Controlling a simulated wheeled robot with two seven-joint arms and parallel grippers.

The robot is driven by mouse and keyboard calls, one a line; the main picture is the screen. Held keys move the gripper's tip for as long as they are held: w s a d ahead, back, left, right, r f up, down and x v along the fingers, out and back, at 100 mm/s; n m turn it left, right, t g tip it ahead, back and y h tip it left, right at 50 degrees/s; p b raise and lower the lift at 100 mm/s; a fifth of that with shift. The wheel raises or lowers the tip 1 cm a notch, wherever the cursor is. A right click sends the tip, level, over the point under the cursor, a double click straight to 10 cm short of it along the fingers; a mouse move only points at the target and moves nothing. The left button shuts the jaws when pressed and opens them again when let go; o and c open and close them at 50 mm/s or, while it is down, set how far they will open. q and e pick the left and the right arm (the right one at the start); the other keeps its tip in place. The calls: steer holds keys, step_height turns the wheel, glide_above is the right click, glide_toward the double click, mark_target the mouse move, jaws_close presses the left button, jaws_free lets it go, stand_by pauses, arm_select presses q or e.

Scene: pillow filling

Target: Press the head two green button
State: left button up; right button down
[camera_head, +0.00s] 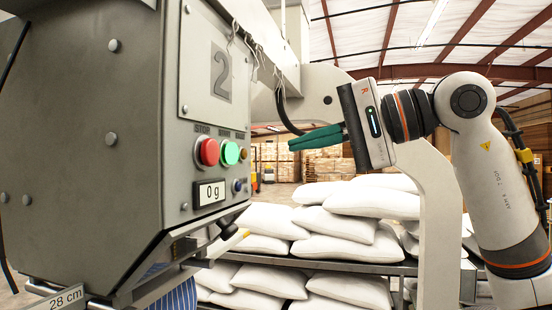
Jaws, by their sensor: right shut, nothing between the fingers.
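The grey head two box (90,130) fills the left of the head view, with a plate (205,65) marked "2" on its panel. The green button (230,153) sits on that panel, to the right of the red stop button (208,151). My right gripper (292,145) has teal fingers that are shut with nothing between them. Its fingertips point left, toward the panel, and appear right of the green button with a visible gap in the picture. My left gripper is not in view.
An orange button (243,153) is right of the green one. White filled sacks (350,250) lie stacked on a metal rack behind. Blue striped fabric (178,297) hangs below the box.

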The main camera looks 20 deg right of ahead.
steer(key=shift+b+v, duration=0.45)
steer(key=shift+v, duration=1.75)
